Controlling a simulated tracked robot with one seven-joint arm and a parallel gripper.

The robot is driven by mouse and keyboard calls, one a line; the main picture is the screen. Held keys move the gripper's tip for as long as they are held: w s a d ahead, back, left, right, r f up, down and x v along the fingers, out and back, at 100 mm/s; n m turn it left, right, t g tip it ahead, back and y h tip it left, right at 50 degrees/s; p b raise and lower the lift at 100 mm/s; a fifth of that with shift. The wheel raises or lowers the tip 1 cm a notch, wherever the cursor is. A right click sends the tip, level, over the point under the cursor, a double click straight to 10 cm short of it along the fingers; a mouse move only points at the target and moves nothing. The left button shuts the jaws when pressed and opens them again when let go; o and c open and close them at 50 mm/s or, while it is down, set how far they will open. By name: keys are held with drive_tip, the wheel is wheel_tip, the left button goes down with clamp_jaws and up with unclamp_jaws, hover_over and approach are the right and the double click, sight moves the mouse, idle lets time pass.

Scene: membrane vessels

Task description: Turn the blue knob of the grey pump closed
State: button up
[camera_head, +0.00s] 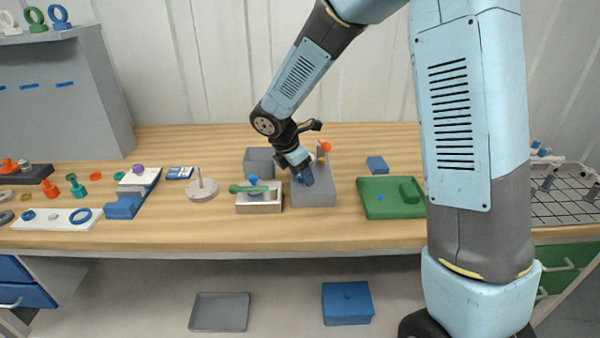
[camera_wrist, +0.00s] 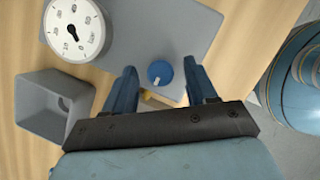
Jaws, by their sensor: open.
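The grey pump (camera_head: 318,198) is a box-shaped unit on the table, left of the green tray. In the wrist view its flat grey top (camera_wrist: 165,25) carries a round white dial gauge (camera_wrist: 75,28). The blue knob (camera_wrist: 160,72) is round, with a white mark near its lower edge in the wrist view. My gripper (camera_wrist: 160,66) is open, its two blue fingers on either side of the knob, with a gap on both sides. In the head view my gripper (camera_head: 304,175) is over the pump and hides the knob.
A grey open box (camera_wrist: 42,105) stands beside the pump. A metal block (camera_head: 260,202) with a green handle and blue knob is left of the pump. A green tray (camera_head: 391,209) and a small blue box (camera_head: 377,164) are to its right.

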drive_tip(key=shift+c, duration=0.5)
drive_tip(key=shift+a, duration=0.1)
drive_tip(key=c, duration=1)
drive_tip(key=shift+o, duration=0.2)
drive_tip(key=shift+m, duration=0.4)
drive_tip(key=m+g, duration=0.1)
drive_tip(key=m, duration=0.3)
drive_tip(key=shift+w+g, duration=0.15)
drive_tip(key=shift+g, duration=0.25)
drive_tip(key=m, duration=0.2)
drive_tip(key=m+g, duration=0.1)
drive_tip(key=m, duration=0.1)
drive_tip(key=shift+w+r+g, duration=0.1)
drive_tip(key=shift+w+g, duration=0.1)
drive_tip(key=shift+g, duration=0.1)
drive_tip(key=m, duration=0.2)
drive_tip(key=m+g, duration=0.1)
drive_tip(key=m, duration=0.2)
drive_tip(key=shift+w+g, duration=0.15)
drive_tip(key=shift+g, duration=0.15)
drive_tip(key=shift+m+g+y, duration=0.5)
drive_tip(key=shift+m+y, duration=0.3)
drive_tip(key=shift+m, duration=1.2)
drive_tip(key=shift+w, duration=0.1)
